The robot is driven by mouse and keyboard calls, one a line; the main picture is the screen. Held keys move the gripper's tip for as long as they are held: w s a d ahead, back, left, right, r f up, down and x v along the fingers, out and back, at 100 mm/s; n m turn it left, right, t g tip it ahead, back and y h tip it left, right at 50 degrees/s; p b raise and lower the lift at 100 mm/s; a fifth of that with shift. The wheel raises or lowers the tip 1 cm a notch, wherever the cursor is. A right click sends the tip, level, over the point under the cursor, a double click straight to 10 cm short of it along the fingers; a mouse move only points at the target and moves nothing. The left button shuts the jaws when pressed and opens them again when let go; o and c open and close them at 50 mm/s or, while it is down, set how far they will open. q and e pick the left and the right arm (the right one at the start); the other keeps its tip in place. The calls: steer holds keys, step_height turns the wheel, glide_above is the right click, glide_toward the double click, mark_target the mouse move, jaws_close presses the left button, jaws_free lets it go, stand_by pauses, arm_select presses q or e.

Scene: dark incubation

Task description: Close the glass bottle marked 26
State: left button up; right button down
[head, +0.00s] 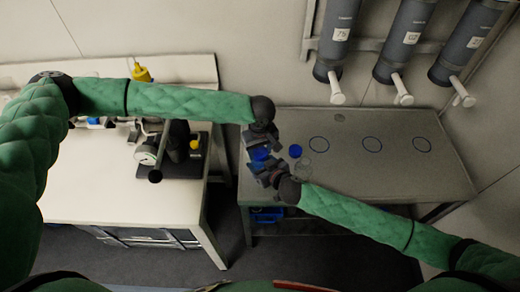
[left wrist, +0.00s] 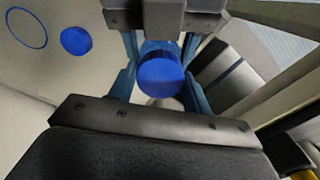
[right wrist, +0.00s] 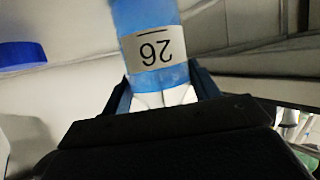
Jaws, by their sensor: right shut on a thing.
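The glass bottle marked 26 (right wrist: 155,50) fills the top middle of the right wrist view. It is light blue, with a white label that reads upside down there. My right gripper (head: 268,171) is shut on it. A dark blue cap (left wrist: 161,76) sits between the fingers of my left gripper (head: 259,147), which looks shut on it. The cap also shows between the two grippers in the head view (head: 260,154). I cannot tell whether the cap touches the bottle's mouth. Another blue cap-like disc (head: 295,151) lies on the grey table, right of the grippers.
The grey table (head: 390,175) has several blue ring marks and clear room on its right. Dispensers (head: 337,45) hang on the wall above it. A microscope (head: 178,150) and a yellow bottle (head: 141,73) stand on the white bench at left. A clear round thing (head: 304,168) is beside my right gripper.

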arm_select(q)
steer(key=c, duration=0.5)
steer(key=shift+o, duration=0.2)
steer(key=shift+m, duration=1.1)
steer(key=m, duration=1.9)
steer(key=shift+m, duration=0.4)
steer(key=m, duration=1.2)
steer(key=shift+f, duration=0.1)
steer(key=m, duration=0.4)
steer(key=shift+w, duration=0.1)
steer(key=m, duration=0.5)
steer(key=shift+m, duration=0.4)
steer(key=m, duration=0.5)
arm_select(e)
steer(key=shift+s, duration=0.1)
arm_select(q)
steer(key=m, duration=0.5)
steer(key=o, duration=1.1)
steer(key=shift+o, duration=0.2)
